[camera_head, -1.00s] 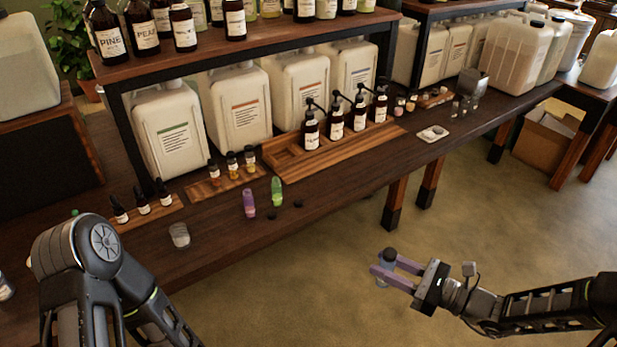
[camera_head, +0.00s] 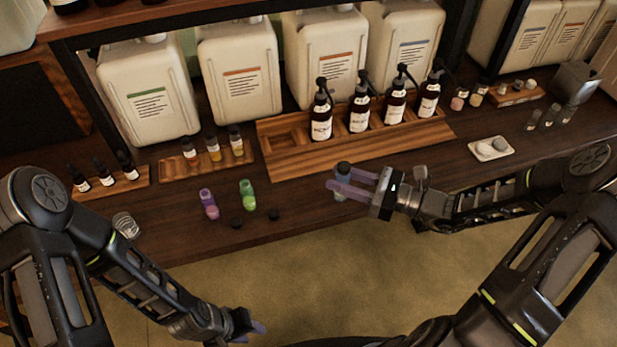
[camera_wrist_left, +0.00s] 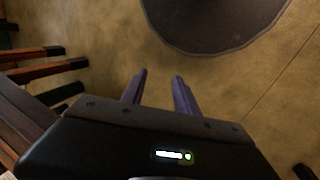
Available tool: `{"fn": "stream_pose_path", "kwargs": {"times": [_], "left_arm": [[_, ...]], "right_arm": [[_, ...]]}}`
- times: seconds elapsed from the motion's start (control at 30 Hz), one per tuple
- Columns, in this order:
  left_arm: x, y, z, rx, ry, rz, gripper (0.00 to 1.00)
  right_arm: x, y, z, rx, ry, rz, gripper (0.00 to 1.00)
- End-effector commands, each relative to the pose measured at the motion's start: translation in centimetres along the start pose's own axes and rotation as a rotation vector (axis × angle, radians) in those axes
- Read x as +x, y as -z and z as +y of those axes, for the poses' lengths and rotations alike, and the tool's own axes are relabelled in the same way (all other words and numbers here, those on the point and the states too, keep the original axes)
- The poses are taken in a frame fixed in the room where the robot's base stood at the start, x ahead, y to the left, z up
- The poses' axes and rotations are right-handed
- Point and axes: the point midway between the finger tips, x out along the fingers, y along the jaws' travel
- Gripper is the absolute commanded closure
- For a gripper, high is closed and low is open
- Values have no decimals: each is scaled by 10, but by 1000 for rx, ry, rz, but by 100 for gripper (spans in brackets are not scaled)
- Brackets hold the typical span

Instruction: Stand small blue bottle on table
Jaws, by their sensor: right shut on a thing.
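The small blue bottle (camera_head: 341,194) has a dark cap and looks upright. My right gripper (camera_head: 346,188) is shut around it, with purple fingers on its sides. The bottle shows against the front strip of the table (camera_head: 300,196), to the right of the green bottle; I cannot tell whether its base touches the tabletop. My left gripper (camera_head: 258,331) is low in front of the table, over the floor. In the left wrist view its fingers (camera_wrist_left: 160,78) are apart with nothing between them.
A wooden rack (camera_head: 290,163) with pump bottles stands behind. A white tray (camera_head: 491,149) lies to the right. A clear glass (camera_head: 126,225) is at left.

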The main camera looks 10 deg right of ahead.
Motion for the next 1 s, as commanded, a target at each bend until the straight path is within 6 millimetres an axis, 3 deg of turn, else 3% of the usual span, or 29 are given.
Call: {"fn": "stream_pose_path", "kwargs": {"times": [0.3, 0.47, 0.63, 0.8, 1.0], "left_arm": [[0, 0, 0, -1, 1, 0, 64], [7, 0, -3, 0, 0, 0, 51], [38, 2, -14, 2, -3, 3, 49], [84, 4, -30, 6, -7, 9, 49], [121, 7, -42, 9, -12, 15, 49]], "right_arm": [[0, 0, 0, 0, 0, 0, 100], [4, 5, -2, -2, 1, 3, 100], [23, 24, -17, -4, 13, 21, 100], [57, 40, -39, -8, 44, 30, 100], [92, 35, -58, -6, 84, 11, 100]]}}
